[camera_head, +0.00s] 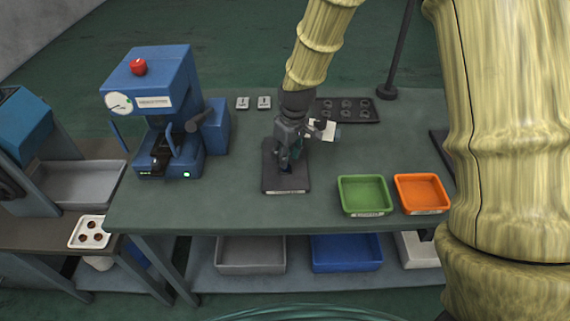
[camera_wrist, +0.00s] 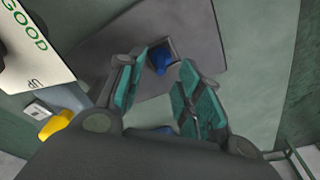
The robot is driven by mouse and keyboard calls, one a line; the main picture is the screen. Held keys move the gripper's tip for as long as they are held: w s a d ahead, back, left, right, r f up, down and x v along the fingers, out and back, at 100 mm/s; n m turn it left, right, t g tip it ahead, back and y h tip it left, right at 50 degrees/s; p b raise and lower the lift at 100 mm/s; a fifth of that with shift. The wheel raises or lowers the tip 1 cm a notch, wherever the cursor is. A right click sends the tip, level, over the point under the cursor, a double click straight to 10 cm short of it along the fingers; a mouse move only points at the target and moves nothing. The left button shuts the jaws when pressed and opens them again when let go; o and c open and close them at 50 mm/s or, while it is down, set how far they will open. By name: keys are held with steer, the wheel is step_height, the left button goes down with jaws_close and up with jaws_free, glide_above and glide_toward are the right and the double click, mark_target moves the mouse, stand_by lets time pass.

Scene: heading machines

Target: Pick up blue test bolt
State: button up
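The blue test bolt (camera_wrist: 162,62) shows in the wrist view as a small blue piece at a dark square holder on a dark plate (camera_wrist: 100,45). My gripper (camera_wrist: 164,72) is open, its teal-padded fingers on either side of the bolt in the picture. I see no finger touching the bolt; the height gap cannot be told. In the head view my gripper (camera_head: 287,163) points down over the dark plate (camera_head: 287,187) on the green bench, and it hides the bolt. Another blue patch (camera_wrist: 155,130) shows near the gripper's base.
A blue press (camera_head: 160,110) stands at the left. A green bin (camera_head: 365,212) and an orange bin (camera_head: 421,208) sit at the front right. A dark tray with round recesses (camera_head: 370,115) lies behind my gripper. A white "GOOD" card (camera_wrist: 35,45) is close by; a yellow piece (camera_wrist: 55,125) is near it.

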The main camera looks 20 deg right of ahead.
steer(key=shift+w+a+f+p, duration=0.15)
steer(key=shift+f+p, duration=0.3)
steer(key=shift+f, duration=1.2)
jaws_close()
